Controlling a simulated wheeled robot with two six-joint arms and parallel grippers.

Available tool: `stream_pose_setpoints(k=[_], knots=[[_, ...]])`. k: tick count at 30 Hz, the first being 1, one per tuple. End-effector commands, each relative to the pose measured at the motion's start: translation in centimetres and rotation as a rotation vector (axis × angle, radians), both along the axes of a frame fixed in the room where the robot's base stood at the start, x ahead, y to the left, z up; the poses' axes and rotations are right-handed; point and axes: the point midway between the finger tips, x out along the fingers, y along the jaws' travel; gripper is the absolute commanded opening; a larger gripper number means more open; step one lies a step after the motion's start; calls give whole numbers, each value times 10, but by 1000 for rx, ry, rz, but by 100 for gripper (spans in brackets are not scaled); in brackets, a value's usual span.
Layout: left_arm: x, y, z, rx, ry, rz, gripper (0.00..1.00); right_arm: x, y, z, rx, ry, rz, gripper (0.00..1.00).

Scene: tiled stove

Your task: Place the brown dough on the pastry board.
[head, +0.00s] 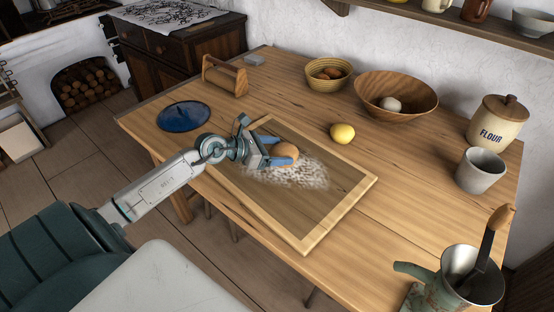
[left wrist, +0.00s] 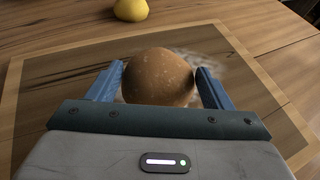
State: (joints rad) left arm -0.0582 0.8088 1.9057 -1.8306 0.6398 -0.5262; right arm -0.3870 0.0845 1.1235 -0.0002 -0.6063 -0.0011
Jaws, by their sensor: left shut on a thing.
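The brown dough (head: 285,152) is a round lump between the blue fingers of my left gripper (head: 279,152), which is shut on it. The dough also shows in the left wrist view (left wrist: 158,78), with a finger on each side. The pastry board (head: 318,226) is a dark panel with a light wooden frame, lying on the table. The dough is over the board, at the edge of a patch of white flour (head: 300,173). I cannot tell whether the dough touches the board. My right gripper is not in view.
A yellow lemon-like ball (head: 342,133) lies just behind the board. A blue plate (head: 184,116) and a wooden carrier (head: 225,77) stand left. A yellow bowl (head: 327,85), a wooden bowl (head: 408,108), a flour jar (head: 494,124), a grey cup (head: 481,171) and a pitcher (head: 474,275) stand back and right.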

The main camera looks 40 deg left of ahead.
Motion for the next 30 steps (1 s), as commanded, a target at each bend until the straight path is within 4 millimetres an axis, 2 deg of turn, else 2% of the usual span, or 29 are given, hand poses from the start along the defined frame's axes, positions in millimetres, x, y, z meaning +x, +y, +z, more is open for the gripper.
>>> stream_pose_setpoints(k=[9,21,22,25,30], knots=[[1,0,-34,-3,1,1,45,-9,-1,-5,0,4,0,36],[1,0,-38,1,-1,1,45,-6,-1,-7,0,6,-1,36],[1,1,-38,2,0,1,75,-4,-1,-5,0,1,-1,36],[1,1,-37,1,1,1,95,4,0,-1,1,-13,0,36],[1,1,-37,1,1,1,96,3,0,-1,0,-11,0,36]])
